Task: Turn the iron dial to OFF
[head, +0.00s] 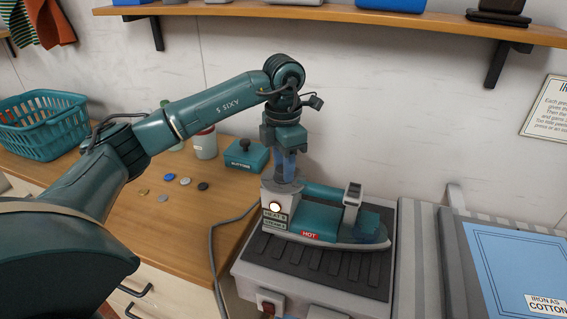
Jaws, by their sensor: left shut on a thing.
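The iron (335,220) is teal and grey and lies flat on a dark ribbed rest, its tip to the right. A round light glows on its heel above small labels, and a red HOT label (310,235) shows on its side. My left gripper (286,172) points straight down over the heel end, its blue fingers shut on the iron dial (284,187). The dial is mostly hidden by the fingers, so I cannot read its setting. My right gripper is not in view.
The grey iron stand (264,271) has a red switch in front. A grey cord hangs left of it. A teal BUTTONS box (246,155), jars and loose buttons lie on the wooden counter (120,220). An ironing board (450,260) stands right; a shelf (350,14) runs above.

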